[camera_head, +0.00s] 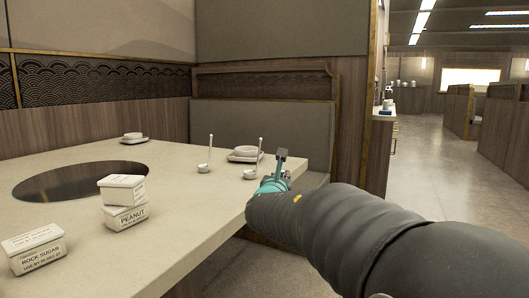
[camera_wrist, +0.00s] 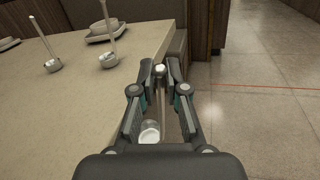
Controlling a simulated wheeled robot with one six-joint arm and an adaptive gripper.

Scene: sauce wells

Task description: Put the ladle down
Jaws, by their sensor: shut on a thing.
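My gripper (camera_wrist: 160,78) is shut on a ladle, with the thin handle (camera_wrist: 162,98) between its fingers in the wrist view. The handle's pale tip shows between the fingertips, and the small round bowl (camera_wrist: 149,132) hangs below, close to the wrist. I cannot tell whether the bowl touches anything. In the head view my gripper (camera_head: 277,178) is at the table's right edge, and the held ladle is not clear there. Two other ladles stand on the table (camera_head: 180,215), handles up: one left (camera_head: 204,167), one right (camera_head: 250,174). They also show in the wrist view (camera_wrist: 53,66) (camera_wrist: 109,60).
A bowl on a plate (camera_head: 246,154) is behind the right ladle, and another (camera_head: 133,138) is further back. A dark round inset (camera_head: 80,180) and labelled boxes (camera_head: 124,216) (camera_head: 35,250) are on the left. Bare tabletop lies between; floor (camera_head: 440,180) lies right of the table.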

